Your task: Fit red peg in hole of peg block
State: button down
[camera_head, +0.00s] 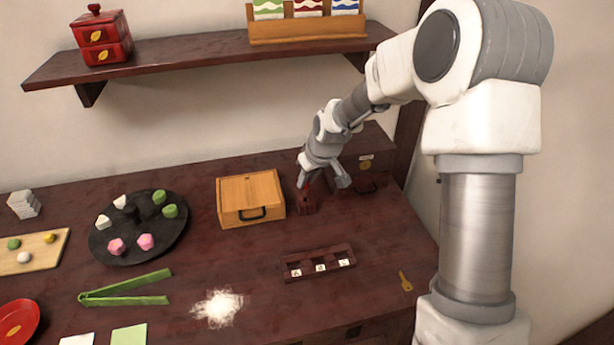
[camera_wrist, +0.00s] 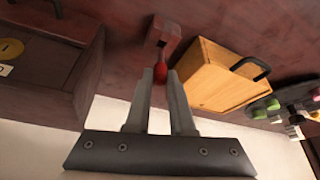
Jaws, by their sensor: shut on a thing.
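My gripper (camera_wrist: 161,75) is shut on the red peg (camera_wrist: 160,68), which shows between its fingertips in the wrist view. The peg block (camera_wrist: 168,30) is a small dark red block just beyond the peg's tip, with a dark hole in its face. In the head view the peg block (camera_head: 306,204) stands on the table, right of the wooden box, with my gripper low over it. The peg's far end appears close to the hole; I cannot tell whether it touches or enters. My gripper largely hides the peg in the head view.
A wooden box with a black handle (camera_head: 250,198) stands close left of the block. A dark chest (camera_head: 366,158) is close behind on the right. A compartment tray (camera_head: 318,263) lies in front, with a brass key (camera_head: 405,281) to its right. A shelf (camera_head: 200,50) hangs above.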

aim_at(307, 202)
jog(key=shift+f+b, duration=1.6)
jog(key=shift+f, duration=0.7)
dwell(0.7)
jog(key=c, duration=0.7)
grip_release()
jog(key=p+v, duration=0.4)
jog(key=v, duration=1.3)
jog(key=shift+r, duration=0.2)
jog(key=shift+s, duration=0.15)
